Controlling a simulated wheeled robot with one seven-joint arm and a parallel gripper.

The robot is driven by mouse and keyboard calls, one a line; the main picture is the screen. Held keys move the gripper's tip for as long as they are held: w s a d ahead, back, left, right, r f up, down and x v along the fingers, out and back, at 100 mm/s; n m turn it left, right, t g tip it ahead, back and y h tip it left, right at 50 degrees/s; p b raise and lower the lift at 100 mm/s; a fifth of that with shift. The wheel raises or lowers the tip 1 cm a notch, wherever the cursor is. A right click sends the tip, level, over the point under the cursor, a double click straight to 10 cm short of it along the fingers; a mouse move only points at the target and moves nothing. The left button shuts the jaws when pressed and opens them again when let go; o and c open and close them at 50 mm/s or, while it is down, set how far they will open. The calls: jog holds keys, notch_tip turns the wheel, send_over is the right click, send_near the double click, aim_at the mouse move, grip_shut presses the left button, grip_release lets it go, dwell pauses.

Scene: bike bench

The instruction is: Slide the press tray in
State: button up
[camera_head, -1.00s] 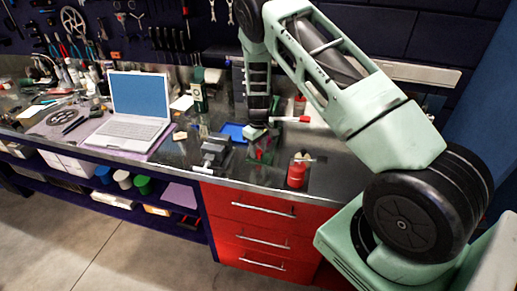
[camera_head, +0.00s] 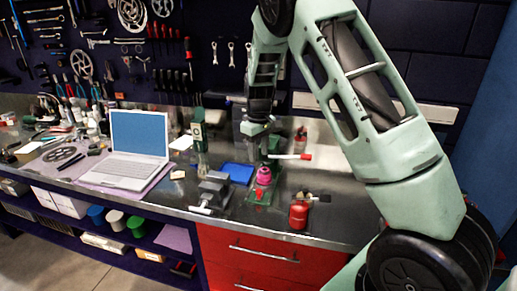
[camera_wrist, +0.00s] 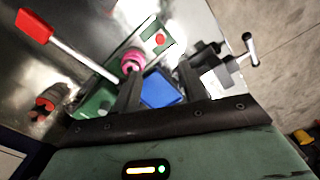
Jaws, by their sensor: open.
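The small green press (camera_head: 272,146) stands on the bench, with a pale lever that ends in a red grip (camera_head: 305,156). Its flat green tray (camera_head: 262,200) sticks out toward the bench front, with a red knob (camera_head: 260,195) at its front end. A pink round piece (camera_head: 264,176) sits at the tray's inner part. In the wrist view the tray (camera_wrist: 148,30), red knob (camera_wrist: 160,39) and pink piece (camera_wrist: 132,62) lie beyond my fingers. My gripper (camera_wrist: 158,78) is open and empty, above and behind the press in the head view (camera_head: 252,128).
A blue tray (camera_head: 238,173) and a dark vise (camera_head: 212,190) are left of the press. A red canister (camera_head: 299,212) stands to its right near the front edge. A laptop (camera_head: 138,140) is farther left. Bare bench lies right of the canister.

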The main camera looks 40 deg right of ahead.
jog(key=shift+r, duration=1.35)
